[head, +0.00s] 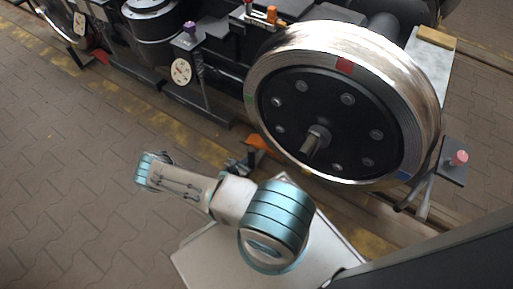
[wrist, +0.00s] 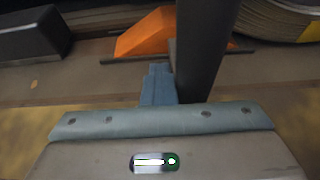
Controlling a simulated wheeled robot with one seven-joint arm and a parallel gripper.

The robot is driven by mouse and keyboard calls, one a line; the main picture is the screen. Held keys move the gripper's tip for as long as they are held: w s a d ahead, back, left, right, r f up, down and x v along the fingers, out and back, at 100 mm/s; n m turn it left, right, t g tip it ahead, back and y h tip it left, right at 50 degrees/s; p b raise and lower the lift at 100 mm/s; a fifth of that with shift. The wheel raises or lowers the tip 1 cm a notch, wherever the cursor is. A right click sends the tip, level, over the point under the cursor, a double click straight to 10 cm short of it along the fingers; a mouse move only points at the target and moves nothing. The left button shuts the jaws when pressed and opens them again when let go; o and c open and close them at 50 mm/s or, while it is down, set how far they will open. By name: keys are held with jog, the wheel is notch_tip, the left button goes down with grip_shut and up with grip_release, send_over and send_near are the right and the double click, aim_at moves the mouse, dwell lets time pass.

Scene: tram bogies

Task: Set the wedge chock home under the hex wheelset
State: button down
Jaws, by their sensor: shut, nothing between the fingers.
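The large steel wheel (head: 345,125) stands on the rail in the head view, with a hex-shaped end on its hub. Part of its rim shows at the top right of the wrist view (wrist: 275,18). The orange wedge chock (head: 258,142) sits low at the wheel's left side. In the wrist view the chock (wrist: 146,33) lies ahead of my gripper, partly hidden by a dark upright bar. I cannot tell whether it touches the wheel. My gripper (head: 238,164) is shut and empty, just short of the chock. Its blue finger (wrist: 157,85) points toward it.
A dark block (wrist: 32,35) lies left of the chock in the wrist view. A round white dial (head: 181,71) and black bogie frame parts stand behind and left. A small shelf with a pink knob (head: 458,158) is right of the wheel. Open paving lies left.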

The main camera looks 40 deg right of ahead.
jog(key=shift+s+d+p, duration=0.25)
jog(key=shift+s+p, duration=0.15)
jog(key=shift+s, duration=0.4)
jog(key=shift+s+d, duration=0.1)
jog(key=shift+s, duration=0.2)
jog(key=shift+w+a+f+b, duration=0.1)
jog(key=shift+w+a+b, duration=0.2)
jog(key=shift+w, duration=0.45)
jog(key=shift+w+a+b, duration=0.2)
jog(key=shift+w+b, duration=0.15)
jog(key=shift+w, duration=0.4)
jog(key=shift+w+a+b, duration=0.3)
jog(key=shift+w+b, duration=0.1)
jog(key=shift+w, duration=0.4)
jog(key=shift+w+a+b, duration=0.3)
jog(key=shift+w+b, duration=0.1)
jog(key=shift+w, duration=0.35)
jog(key=shift+r, duration=0.2)
jog(key=shift+s+a+r+p, duration=0.1)
jog(key=shift+a+r+p, duration=0.15)
jog(key=shift+a+p, duration=0.1)
jog(key=p+v, duration=0.1)
jog(key=v, duration=0.2)
jog(key=r+p+v, duration=0.1)
jog(key=v, duration=0.2)
jog(key=shift+d+p, duration=0.2)
jog(key=shift+p, duration=0.2)
jog(key=shift+s+a+r, duration=0.15)
jog(key=shift+a, duration=0.35)
